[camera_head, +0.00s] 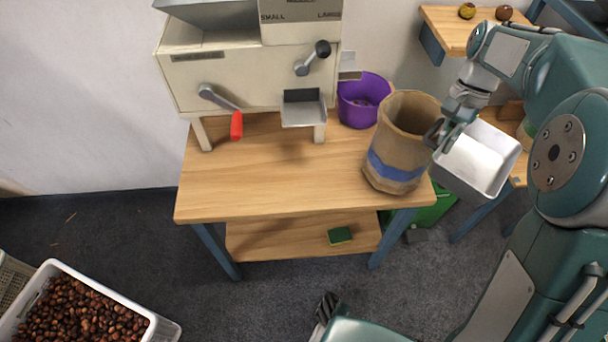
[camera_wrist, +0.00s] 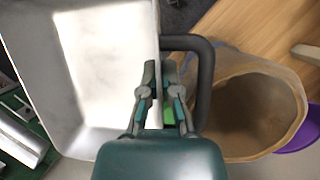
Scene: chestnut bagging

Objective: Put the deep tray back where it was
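The deep tray (camera_head: 478,158) is a pale metal box with a dark loop handle (camera_wrist: 205,85). It is tilted in the air just right of the table's right edge, beside the paper bag. My gripper (camera_head: 443,133) is shut on the tray at its handle side; the wrist view shows the fingers (camera_wrist: 158,85) at the wall beside the handle loop. The tray interior (camera_wrist: 105,60) looks empty in the part I see. Exactly how the fingertips meet the wall is partly hidden.
A brown paper bag with a blue band (camera_head: 398,150) stands open on the wooden table (camera_head: 270,180), close to the tray. A sorting machine (camera_head: 245,80) and purple bowl (camera_head: 362,100) stand behind. A chestnut crate (camera_head: 150,325) is on the floor.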

